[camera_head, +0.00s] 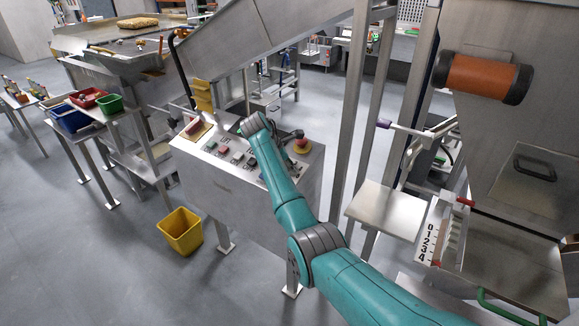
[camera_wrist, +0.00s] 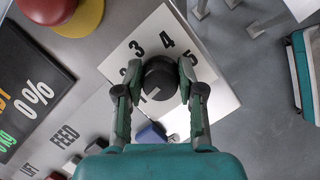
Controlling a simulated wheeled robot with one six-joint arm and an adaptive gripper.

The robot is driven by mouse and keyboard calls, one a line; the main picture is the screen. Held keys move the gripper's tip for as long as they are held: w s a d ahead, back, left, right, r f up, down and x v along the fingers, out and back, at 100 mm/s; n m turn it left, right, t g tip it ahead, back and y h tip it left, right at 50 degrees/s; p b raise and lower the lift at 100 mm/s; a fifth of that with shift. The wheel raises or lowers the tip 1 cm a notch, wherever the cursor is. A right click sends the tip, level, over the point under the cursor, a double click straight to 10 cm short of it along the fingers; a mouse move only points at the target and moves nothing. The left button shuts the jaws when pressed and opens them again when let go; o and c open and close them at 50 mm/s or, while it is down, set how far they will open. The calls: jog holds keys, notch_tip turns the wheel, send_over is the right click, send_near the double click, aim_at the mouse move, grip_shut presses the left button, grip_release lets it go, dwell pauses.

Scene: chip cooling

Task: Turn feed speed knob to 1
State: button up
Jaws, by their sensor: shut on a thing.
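The feed speed knob (camera_wrist: 160,78) is a round black knob on a white dial plate (camera_wrist: 215,75) in the wrist view. The numbers 2, 3, 4 and 5 show around it; where its pointer stands is hard to tell. My gripper (camera_wrist: 160,85) is shut on the knob, with one finger on its left side and one on its right. In the head view my teal arm reaches over the grey control panel (camera_head: 245,190), and my gripper (camera_head: 292,135) is small and dark there. The knob cannot be made out in that view.
A red button on a yellow base (camera_head: 302,146) sits on the panel close to my gripper. A black display (camera_wrist: 30,95) reads 0%. A yellow bin (camera_head: 181,232) stands on the floor. Steel posts and a lever with a 0 to 4 scale (camera_head: 430,240) are to the right.

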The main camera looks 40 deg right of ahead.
jog(key=shift+a+n, duration=0.1)
jog(key=shift+n, duration=0.3)
jog(key=o, duration=1.1)
jog(key=shift+o, duration=0.2)
jog(key=v, duration=1.2)
jog(key=shift+s+f, duration=0.1)
